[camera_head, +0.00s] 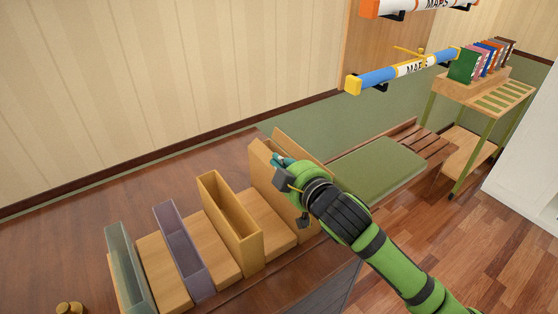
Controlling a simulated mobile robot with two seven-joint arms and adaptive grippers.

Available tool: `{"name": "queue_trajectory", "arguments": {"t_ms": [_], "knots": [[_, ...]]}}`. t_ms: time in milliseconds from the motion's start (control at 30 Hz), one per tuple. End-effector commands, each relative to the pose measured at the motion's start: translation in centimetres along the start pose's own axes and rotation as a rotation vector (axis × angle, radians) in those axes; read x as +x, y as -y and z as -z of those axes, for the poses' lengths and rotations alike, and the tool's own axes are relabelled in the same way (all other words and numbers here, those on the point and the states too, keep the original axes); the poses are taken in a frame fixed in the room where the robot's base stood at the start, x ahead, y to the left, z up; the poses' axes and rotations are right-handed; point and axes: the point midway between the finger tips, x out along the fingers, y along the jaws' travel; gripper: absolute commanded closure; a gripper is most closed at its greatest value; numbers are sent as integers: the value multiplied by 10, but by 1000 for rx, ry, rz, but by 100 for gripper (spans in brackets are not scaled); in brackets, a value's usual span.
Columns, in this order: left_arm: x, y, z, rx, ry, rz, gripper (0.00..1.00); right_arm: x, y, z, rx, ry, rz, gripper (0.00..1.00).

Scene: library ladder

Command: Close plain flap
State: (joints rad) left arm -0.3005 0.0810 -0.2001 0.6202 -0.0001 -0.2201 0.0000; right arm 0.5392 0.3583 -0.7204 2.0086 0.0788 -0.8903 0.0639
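On a dark wooden top stands a row of narrow upright box-like pieces with light wood blocks between them. The one at the right end is plain light wood (259,168) and stands upright; I take it for the plain flap. Another plain wood panel (297,150) stands just behind it to the right. My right gripper (279,168) is at the upper edge of the plain piece, close to or touching it. Its wrist hides part of both panels, and its finger opening does not show clearly. My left gripper is not in view.
A yellow-brown open box (229,220), a purple piece (182,248) and a grey-green piece (130,268) stand left along the row. A brass knob (70,308) is at the lower left. A green-cushioned bench (378,170) lies beyond my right arm.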

Motion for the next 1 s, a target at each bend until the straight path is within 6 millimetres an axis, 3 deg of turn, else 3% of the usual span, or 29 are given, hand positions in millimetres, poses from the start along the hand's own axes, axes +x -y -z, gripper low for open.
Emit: {"name": "queue_trajectory", "arguments": {"t_ms": [1000], "knots": [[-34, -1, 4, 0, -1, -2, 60, 1, -9, -6, 267, 1, 65, 100]]}}
